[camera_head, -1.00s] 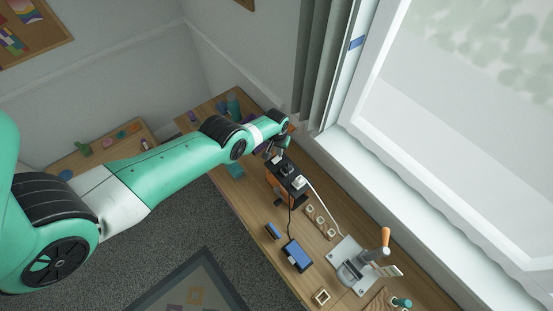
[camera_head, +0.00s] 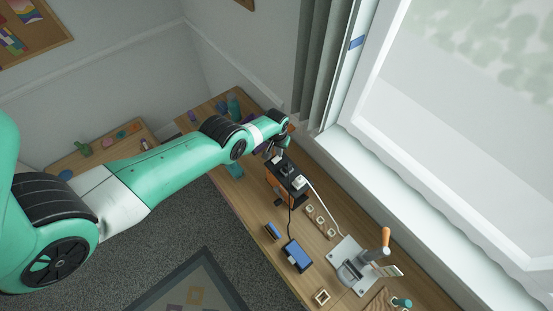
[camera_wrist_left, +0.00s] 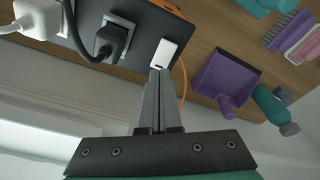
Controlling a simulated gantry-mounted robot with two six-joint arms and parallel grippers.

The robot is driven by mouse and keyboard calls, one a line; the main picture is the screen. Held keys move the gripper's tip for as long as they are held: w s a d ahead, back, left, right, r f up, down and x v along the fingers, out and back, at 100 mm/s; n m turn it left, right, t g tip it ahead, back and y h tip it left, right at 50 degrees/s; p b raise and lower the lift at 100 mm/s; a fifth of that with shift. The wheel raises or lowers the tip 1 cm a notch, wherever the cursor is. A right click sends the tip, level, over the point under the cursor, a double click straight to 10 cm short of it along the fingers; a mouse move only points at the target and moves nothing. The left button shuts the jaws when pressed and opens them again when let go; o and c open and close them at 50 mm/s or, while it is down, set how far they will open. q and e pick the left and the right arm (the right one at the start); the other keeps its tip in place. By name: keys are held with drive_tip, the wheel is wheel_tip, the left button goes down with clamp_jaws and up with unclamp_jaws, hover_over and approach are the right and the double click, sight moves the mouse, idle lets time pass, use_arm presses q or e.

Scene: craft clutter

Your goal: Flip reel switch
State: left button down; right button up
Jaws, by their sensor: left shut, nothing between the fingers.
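The reel (camera_head: 275,186) is a black-topped box with orange on its side, standing on the wooden bench in the head view. The left wrist view shows its black top (camera_wrist_left: 150,22) close up. A white rocker switch (camera_wrist_left: 165,53) sits at the near end of that top. My left gripper (camera_wrist_left: 159,76) is shut and empty, its fingertips right at the lower edge of the switch. I cannot tell whether they touch it. In the head view my left gripper (camera_head: 277,151) is at the far end of the reel. My right gripper is not in view.
A black plug (camera_wrist_left: 113,38) and a white plug (camera_wrist_left: 40,17) sit in the reel. A purple dustpan (camera_wrist_left: 225,78) and a teal bottle (camera_wrist_left: 274,108) lie beyond it. A blue-topped device (camera_head: 297,254) and a lever press (camera_head: 360,265) stand on the bench. The window is alongside.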

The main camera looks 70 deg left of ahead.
use_arm(q)
drive_tip(key=shift+f+b, duration=0.9)
idle(0.7)
